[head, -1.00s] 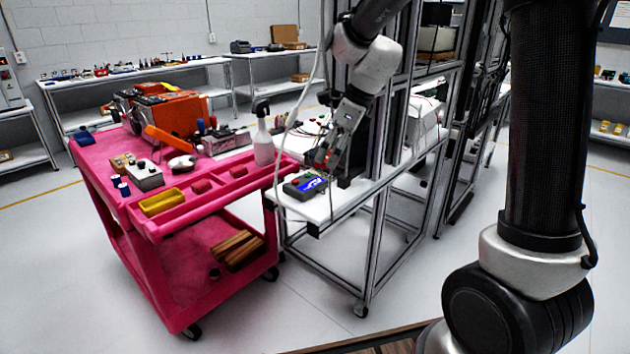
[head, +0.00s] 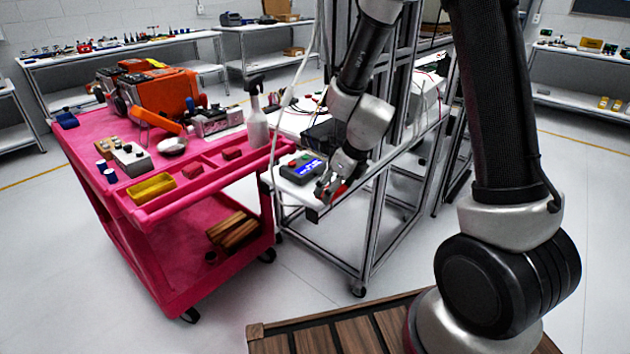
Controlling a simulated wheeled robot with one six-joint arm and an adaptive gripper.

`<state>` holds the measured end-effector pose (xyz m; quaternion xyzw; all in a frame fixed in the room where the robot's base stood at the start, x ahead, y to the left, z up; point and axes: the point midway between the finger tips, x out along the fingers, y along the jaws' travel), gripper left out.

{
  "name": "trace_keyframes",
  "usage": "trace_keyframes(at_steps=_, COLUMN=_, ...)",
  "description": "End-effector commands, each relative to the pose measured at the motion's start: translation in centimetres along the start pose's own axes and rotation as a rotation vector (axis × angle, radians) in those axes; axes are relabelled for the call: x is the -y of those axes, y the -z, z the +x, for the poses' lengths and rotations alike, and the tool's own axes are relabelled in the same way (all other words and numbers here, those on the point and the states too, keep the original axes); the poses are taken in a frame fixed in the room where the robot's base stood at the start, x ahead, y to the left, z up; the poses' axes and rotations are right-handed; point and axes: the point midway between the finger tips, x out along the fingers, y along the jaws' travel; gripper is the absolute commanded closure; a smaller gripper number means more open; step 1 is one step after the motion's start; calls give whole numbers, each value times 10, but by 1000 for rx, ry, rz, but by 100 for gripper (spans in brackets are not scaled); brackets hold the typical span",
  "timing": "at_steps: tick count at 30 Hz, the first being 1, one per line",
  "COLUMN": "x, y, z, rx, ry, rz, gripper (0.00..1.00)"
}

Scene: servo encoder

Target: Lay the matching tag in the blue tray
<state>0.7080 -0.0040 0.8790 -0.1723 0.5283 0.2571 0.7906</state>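A small dark blue item (head: 66,120), possibly the blue tray, sits at the far left corner of the pink cart. I cannot make out a tag. A dark device with a lit blue display (head: 303,166) lies on the white bench. My gripper (head: 328,192) is low at the bench's front corner, just right of the device and in front of it. Red shows at its fingers, too small to tell whether it is part of the gripper or something held. The finger gap is not clear.
The pink cart (head: 200,178) holds an orange machine (head: 165,98), a white spray bottle (head: 257,125), a yellow bin (head: 151,188) and several small parts. The bench's metal frame posts stand close behind my arm. Floor in front of the cart is clear.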

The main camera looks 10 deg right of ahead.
Motion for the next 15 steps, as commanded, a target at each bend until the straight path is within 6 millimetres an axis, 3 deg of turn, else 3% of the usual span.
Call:
trace_keyframes(at_steps=3, x=0, y=-20, z=8, rx=0, ry=-1, rz=-3, gripper=44)
trace_keyframes(at_steps=11, x=0, y=-39, z=16, rx=1, ry=0, rz=-2, gripper=44)
trace_keyframes(at_steps=15, x=0, y=-62, z=26, rx=1, ry=0, rz=-4, gripper=44)
